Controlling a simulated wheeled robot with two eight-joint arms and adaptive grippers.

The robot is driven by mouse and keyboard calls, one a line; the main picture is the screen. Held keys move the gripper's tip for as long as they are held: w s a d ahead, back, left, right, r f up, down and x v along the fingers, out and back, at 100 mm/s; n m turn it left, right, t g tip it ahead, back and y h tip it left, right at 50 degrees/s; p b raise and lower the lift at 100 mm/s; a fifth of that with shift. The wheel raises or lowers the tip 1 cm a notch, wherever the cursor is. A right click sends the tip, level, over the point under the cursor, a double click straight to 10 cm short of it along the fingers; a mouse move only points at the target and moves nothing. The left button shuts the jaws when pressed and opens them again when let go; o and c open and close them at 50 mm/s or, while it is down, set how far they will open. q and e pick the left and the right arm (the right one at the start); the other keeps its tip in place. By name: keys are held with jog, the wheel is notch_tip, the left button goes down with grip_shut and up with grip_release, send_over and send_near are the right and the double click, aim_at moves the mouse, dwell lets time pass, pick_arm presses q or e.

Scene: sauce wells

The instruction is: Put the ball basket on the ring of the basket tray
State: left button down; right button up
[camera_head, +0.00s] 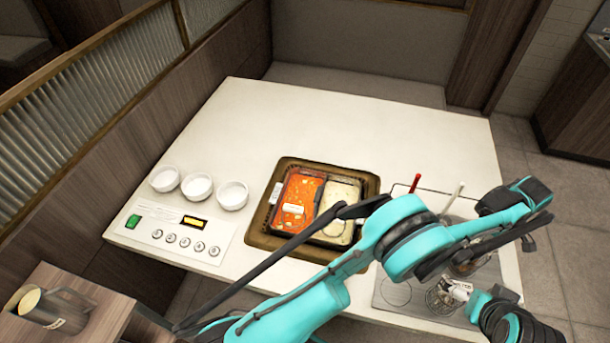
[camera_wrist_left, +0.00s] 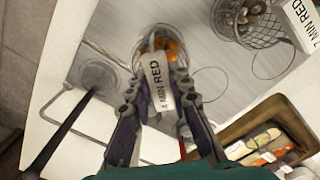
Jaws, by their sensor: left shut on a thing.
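A wire basket (camera_wrist_left: 141,48) with orange rounded pieces and a "4 MIN RED" tag is between the fingers of my left gripper (camera_wrist_left: 163,92), which is shut on its upper part. In the head view my arm covers most of that gripper. I cannot tell whether this basket touches the tray. A second wire basket (camera_wrist_left: 262,38) tagged "7 MIN RED" holds pale brownish round pieces. I cannot tell for certain which is the ball basket. The grey basket tray (camera_head: 385,302) has thin ring outlines; one empty ring (camera_wrist_left: 209,85) lies beside the held basket.
Left of the tray, a brown-framed pot (camera_head: 262,238) holds red and pale soup. A ladle (camera_wrist_left: 70,118) stands near the table edge. Three white bowls (camera_head: 197,187) sit behind the control panel (camera_head: 180,238). The back of the white table (camera_head: 300,120) is clear.

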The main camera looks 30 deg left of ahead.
pick_arm(q)
jog(key=shift+f, duration=0.3)
jog(key=c, duration=0.5)
grip_release()
dwell(0.4)
notch_tip(320, 180, up, 11)
jog(key=p, duration=0.6)
dwell(0.5)
dwell(0.3)
